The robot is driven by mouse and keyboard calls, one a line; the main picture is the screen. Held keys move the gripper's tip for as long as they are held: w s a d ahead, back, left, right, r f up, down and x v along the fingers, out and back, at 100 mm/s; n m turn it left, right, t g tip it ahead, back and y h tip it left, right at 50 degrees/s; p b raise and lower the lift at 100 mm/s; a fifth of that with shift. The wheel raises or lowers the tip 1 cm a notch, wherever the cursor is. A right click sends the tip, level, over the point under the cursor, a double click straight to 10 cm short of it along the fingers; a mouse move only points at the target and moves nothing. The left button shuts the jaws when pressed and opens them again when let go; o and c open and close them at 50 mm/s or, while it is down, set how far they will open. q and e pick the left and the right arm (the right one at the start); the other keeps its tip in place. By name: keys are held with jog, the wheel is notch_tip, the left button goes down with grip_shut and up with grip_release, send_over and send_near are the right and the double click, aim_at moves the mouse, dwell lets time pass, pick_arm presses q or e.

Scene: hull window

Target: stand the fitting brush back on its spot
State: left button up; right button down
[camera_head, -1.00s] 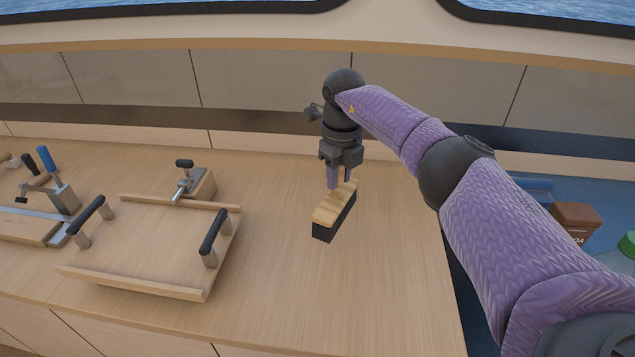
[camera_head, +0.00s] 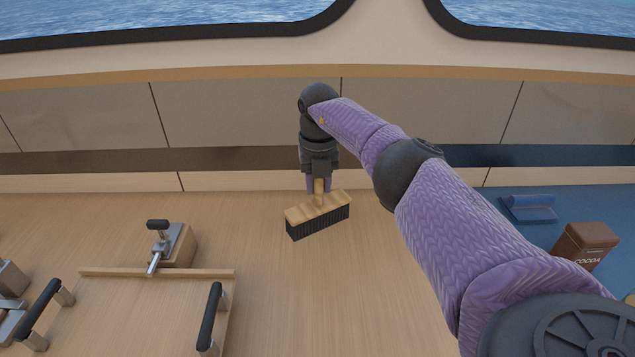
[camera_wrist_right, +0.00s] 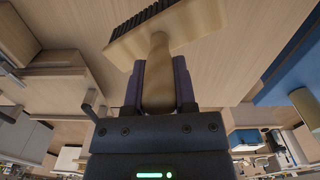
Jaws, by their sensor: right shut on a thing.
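The fitting brush (camera_head: 318,214) has a pale wooden block and handle with dark bristles. My right gripper (camera_head: 319,186) is shut on its handle from above, with the bristles facing down. I cannot tell if the bristles touch the wooden counter (camera_head: 330,290). In the right wrist view the brush (camera_wrist_right: 172,38) shows its block and bristles beyond the fingers, and the right gripper (camera_wrist_right: 158,85) closes around the handle. My left gripper is not in view. No marked spot for the brush can be made out.
A wooden tray (camera_head: 150,272) with two black handles lies at the lower left. A wooden block with a metal clamp (camera_head: 172,246) stands behind it. A brown cocoa tin (camera_head: 584,246) and a blue object (camera_head: 529,209) are on the blue surface at right. The counter around the brush is clear.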

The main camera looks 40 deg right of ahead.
aim_at(319, 205)
jog(key=shift+s, duration=0.15)
jog(key=shift+f, duration=0.15)
notch_tip(319, 205, down, 6)
jog(key=b, duration=0.3)
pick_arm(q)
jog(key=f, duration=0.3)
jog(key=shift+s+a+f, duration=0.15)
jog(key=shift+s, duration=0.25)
pick_arm(e)
jog(key=shift+r, duration=0.2)
pick_arm(q)
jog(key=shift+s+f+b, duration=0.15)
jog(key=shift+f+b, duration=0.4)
jog(key=shift+b, duration=0.1)
pick_arm(e)
jog(key=shift+f, duration=1.1)
jog(key=shift+c, duration=1.7)
grip_release()
